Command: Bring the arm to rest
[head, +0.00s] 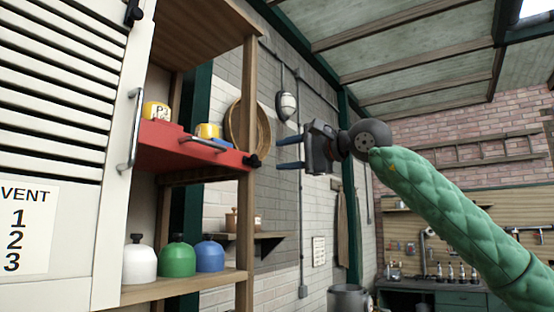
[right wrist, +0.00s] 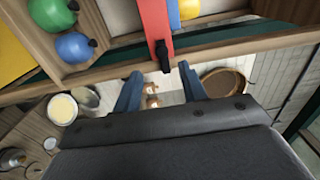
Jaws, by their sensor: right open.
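My right gripper (head: 280,153) is in the middle of the head view, at the end of my green padded arm. Its two blue fingers point left towards the wooden shelf unit (head: 246,200), apart from each other with nothing between them. In the right wrist view the open fingers (right wrist: 160,80) show just short of the shelf edge. The black end piece of the red shelf board (head: 190,146) lies close ahead of them, and I see no contact. My left gripper is not in view.
Two yellow containers (head: 156,111) (head: 207,131) are on the red board. White (head: 139,263), green (head: 177,260) and blue (head: 209,257) domed vessels stand on the lower shelf. A louvred white door (head: 70,110) is at left. The air below my arm looks free.

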